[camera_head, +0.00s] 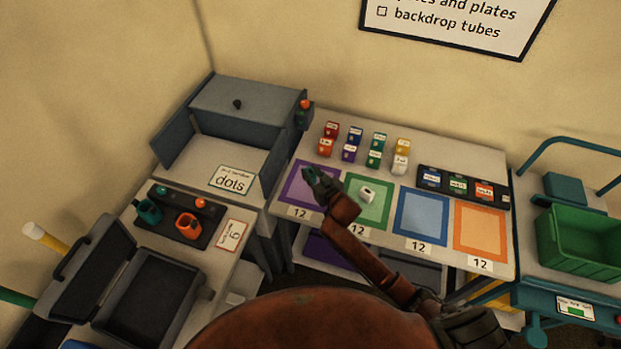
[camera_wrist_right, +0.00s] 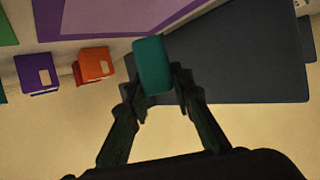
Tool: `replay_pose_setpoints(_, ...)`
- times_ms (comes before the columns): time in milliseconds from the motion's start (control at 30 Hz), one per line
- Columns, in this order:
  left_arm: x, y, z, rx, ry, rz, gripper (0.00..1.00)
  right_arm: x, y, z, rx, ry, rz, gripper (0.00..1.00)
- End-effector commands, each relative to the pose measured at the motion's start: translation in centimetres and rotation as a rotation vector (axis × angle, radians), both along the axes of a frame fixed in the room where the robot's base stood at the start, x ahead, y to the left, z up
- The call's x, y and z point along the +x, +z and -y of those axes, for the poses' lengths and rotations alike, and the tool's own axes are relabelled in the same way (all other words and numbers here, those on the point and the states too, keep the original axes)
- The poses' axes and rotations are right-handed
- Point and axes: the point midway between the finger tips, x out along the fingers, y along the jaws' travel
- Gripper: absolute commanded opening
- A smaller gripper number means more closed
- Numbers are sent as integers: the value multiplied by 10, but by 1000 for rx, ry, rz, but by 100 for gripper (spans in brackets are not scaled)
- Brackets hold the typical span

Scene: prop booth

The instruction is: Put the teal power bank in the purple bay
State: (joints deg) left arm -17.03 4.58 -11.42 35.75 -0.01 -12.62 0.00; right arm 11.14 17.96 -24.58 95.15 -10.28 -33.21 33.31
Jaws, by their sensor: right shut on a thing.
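My right gripper (camera_head: 317,184) is shut on the teal power bank (camera_wrist_right: 153,66), which sits between its fingertips in the right wrist view. In the head view the power bank (camera_head: 309,174) is a small dark teal shape at the fingertips, over the purple bay (camera_head: 292,192). The bay also shows in the wrist view (camera_wrist_right: 105,18), beyond the held power bank. The power bank looks held above the table; its exact height is unclear. The purple bay shows no other item on its visible part. My left gripper is not in view.
A white block (camera_head: 367,193) lies in the green bay (camera_head: 352,212). Blue (camera_head: 421,217) and orange (camera_head: 480,230) bays look empty. Several coloured blocks stand behind, including an orange one (camera_head: 325,147). A black tray (camera_head: 463,187) is at right; a grey open cabinet (camera_head: 235,105) stands left.

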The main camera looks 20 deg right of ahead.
Motion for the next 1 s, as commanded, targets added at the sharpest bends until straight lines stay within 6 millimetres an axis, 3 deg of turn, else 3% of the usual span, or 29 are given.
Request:
replay_pose_setpoints(233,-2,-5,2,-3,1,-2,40,14,-17,4,0,-1,1,0)
replay_pose_setpoints(433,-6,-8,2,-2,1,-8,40,12,-43,3,0,1,0,0)
replay_pose_setpoints(833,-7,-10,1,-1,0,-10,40,12,-48,3,1,1,1,0)
replay_pose_setpoints(867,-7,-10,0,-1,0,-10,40,12,-49,3,0,1,-1,22)
replay_pose_setpoints(1000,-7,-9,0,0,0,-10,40,12,-48,3,0,1,0,32)
